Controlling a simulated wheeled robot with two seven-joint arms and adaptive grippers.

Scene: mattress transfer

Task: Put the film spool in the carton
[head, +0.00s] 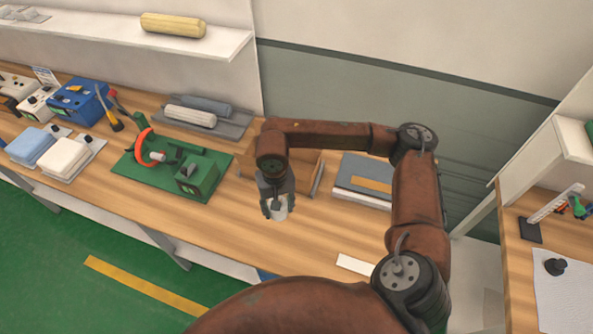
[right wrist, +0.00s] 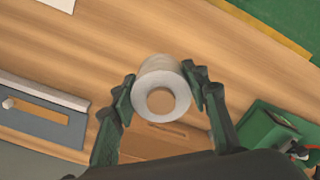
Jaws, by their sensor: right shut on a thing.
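The film spool (right wrist: 161,68) is a pale grey-white ring, and its round hole faces the camera in the right wrist view. In the head view the spool (head: 278,210) shows small and whitish below my right gripper (head: 277,204). That gripper is shut on the spool, with one finger on each side. The brown carton (head: 307,168) stands on the bench just behind my right gripper, partly hidden by the arm. The carton also shows in the right wrist view (right wrist: 165,142), below the spool and partly covered. My left gripper is not in view.
A grey case (head: 362,183) lies right of the carton. A green board with a reel fixture (head: 165,165) lies to the left, with a tray of rolls (head: 200,118) behind it. The bench front (head: 240,230) is clear. A white strip (head: 356,264) lies near the edge.

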